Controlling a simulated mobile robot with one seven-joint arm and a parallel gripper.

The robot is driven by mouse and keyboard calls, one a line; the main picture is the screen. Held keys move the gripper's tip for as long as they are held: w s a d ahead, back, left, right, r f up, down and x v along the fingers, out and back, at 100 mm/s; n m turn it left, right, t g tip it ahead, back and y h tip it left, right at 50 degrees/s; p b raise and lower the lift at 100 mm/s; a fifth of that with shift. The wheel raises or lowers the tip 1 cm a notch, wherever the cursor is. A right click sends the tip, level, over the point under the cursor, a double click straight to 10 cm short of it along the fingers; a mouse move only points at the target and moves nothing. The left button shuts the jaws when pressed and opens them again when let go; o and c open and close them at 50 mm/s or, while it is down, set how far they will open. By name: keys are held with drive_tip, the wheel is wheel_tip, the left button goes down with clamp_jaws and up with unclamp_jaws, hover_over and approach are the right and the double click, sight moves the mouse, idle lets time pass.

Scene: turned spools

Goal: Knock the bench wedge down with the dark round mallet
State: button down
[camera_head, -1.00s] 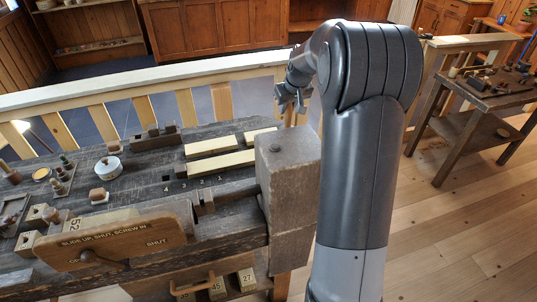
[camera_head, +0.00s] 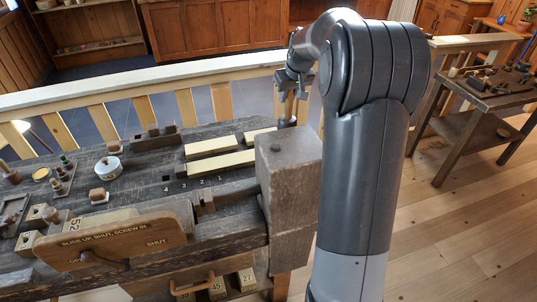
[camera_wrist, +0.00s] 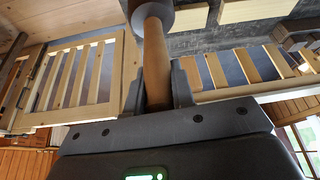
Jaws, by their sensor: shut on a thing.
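My gripper (camera_head: 297,88) is shut on the mallet's handle, above the far right end of the bench. The mallet's dark round head (camera_wrist: 176,14) is at the top edge of that view, partly cut off. In the head view, the dark head (camera_head: 287,122) hangs below the gripper, just behind the big grey end block (camera_head: 297,160). I cannot tell for certain which piece is the bench wedge; a small block (camera_head: 207,199) sits upright by the vise, left of the end block.
A pale railing (camera_head: 150,88) runs behind. Another table (camera_head: 485,95) stands at the right, with open floor between.

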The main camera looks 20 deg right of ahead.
drive_tip(key=shift+r, duration=2.4)
